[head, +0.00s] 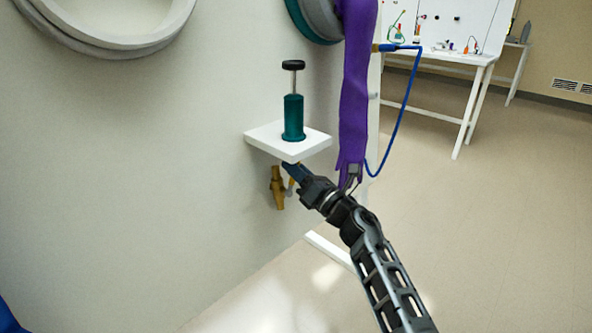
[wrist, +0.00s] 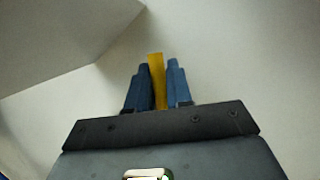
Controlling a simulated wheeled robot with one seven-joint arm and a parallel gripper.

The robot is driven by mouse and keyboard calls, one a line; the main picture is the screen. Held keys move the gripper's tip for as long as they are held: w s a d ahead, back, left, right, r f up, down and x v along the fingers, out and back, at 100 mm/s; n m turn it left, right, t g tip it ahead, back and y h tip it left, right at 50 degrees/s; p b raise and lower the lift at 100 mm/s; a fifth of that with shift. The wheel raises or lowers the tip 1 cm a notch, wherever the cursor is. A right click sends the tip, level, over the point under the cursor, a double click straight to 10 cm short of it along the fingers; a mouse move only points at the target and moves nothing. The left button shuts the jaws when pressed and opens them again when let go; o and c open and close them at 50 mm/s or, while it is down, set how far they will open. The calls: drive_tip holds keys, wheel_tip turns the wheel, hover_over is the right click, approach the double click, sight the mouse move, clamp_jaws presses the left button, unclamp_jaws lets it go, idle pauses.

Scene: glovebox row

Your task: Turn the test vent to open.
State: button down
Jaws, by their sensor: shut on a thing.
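The test vent, a brass valve body (head: 278,188), is on the grey wall just below a small white shelf. My gripper (head: 290,170) reaches in under the shelf from the right, beside the brass body. In the wrist view, the two blue fingers of my gripper (wrist: 157,88) are closed on both sides of a narrow yellow handle (wrist: 156,68), which stands up between them. The handle's join to the valve body is hidden in the wrist view. In the head view my fingers and the shelf cover part of the handle.
A green cylinder (head: 293,118) with a black knob stands on the white shelf (head: 263,140) right above my gripper. A purple glove (head: 356,85) hangs from a port close to my wrist. A blue hose (head: 401,115) loops behind it. Open floor (head: 470,230) lies to the right.

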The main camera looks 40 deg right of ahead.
drive_tip(key=c, duration=1.1)
unclamp_jaws()
drive_tip(key=v, duration=0.8)
